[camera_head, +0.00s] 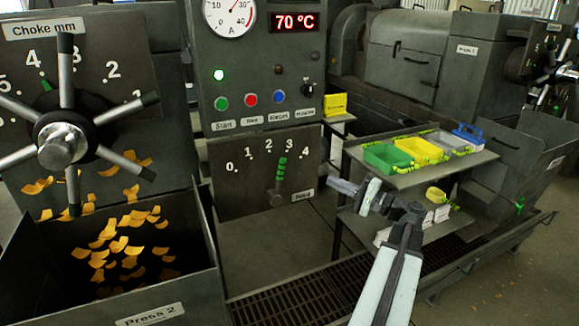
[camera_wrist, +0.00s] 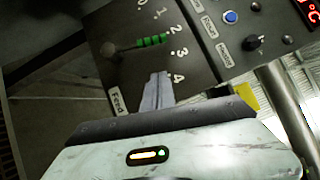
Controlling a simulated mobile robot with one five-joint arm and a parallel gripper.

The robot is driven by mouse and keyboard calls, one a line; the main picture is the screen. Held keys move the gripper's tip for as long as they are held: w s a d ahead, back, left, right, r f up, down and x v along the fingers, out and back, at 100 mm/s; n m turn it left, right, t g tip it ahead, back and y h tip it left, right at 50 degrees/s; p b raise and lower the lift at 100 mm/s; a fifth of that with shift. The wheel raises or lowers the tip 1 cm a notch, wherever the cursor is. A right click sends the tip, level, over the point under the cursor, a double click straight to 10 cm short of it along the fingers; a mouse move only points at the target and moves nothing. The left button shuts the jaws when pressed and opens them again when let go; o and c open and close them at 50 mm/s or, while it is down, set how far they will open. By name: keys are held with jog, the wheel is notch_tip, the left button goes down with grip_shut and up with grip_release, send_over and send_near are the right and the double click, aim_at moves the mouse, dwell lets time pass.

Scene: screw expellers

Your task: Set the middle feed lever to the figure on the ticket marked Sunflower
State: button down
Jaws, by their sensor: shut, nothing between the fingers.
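The feed lever (camera_head: 281,177) has a green ribbed grip and stands almost upright on a dark panel with figures 0 to 4. Its tip points between 2 and 3, closer to 3 in the head view. In the wrist view the lever (camera_wrist: 150,41) lies beyond my fingers, on a panel marked Feed. My gripper (camera_head: 336,186) is shut and empty, to the right of the lever and apart from it. In the wrist view my gripper's fingertips (camera_wrist: 158,78) appear near the figure 4. I cannot make out any ticket marked Sunflower.
A yellow card (camera_head: 334,105) with unreadable writing stands right of the buttons. A rack (camera_head: 400,178) with coloured trays stands right, behind my arm. The choke handwheel (camera_head: 62,146) and an open bin (camera_head: 165,300) labelled Press 2 are left. A red display reads 70 °C.

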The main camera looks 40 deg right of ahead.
aim_at(278, 179)
jog(key=a+p+x, duration=0.2)
jog(key=x, duration=1.1)
jog(key=shift+s+a+r, duration=0.2)
jog(key=shift+s+a, duration=0.1)
jog(key=shift+a, duration=0.1)
